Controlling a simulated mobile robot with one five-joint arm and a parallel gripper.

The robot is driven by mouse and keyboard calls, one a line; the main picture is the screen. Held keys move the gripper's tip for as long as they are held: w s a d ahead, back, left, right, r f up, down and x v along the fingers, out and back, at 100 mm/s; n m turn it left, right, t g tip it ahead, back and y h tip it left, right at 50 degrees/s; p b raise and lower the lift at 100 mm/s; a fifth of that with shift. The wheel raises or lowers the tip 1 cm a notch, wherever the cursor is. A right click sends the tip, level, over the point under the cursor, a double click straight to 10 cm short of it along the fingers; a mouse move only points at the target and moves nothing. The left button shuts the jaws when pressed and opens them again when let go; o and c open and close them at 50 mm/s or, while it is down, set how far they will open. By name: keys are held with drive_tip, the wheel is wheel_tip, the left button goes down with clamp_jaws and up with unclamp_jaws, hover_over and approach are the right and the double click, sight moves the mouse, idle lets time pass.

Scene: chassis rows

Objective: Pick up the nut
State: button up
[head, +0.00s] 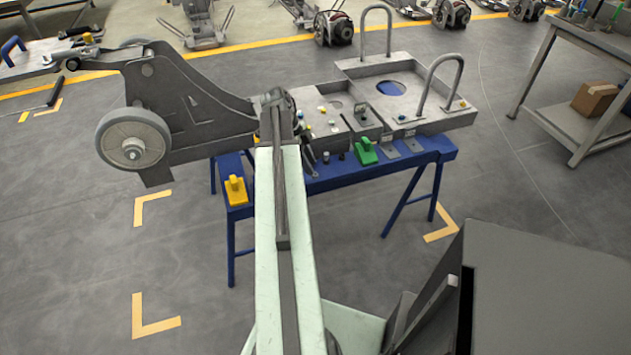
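My arm reaches up the middle of the head view to a blue workbench (403,176). My gripper (309,162) is at the bench's near edge, partly hidden by my own arm; its opening is too small to make out. I cannot pick out the nut for certain. Small dark parts (327,157) stand on the blue bench edge just right of my gripper, and one of them may be the nut. Small white, yellow and blue pieces (333,122) lie on the grey chassis (436,124) above.
A green block (366,152) and grey plates sit along the bench edge, right of my gripper. A yellow block (236,190) sits at the left end. A wheeled grey arm (190,110) juts out left. A side table (587,35) stands far right. Floor in front is clear.

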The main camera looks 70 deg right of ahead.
sight(317, 177)
drive_tip(key=b+x, duration=0.2)
drive_tip(key=x, duration=0.1)
drive_tip(key=shift+w+f, duration=0.1)
drive_tip(key=shift+f, duration=0.2)
drive_tip(key=shift+r, duration=0.2)
clamp_jaws()
drive_tip(key=shift+r+p, duration=0.1)
drive_tip(key=shift+p, duration=0.2)
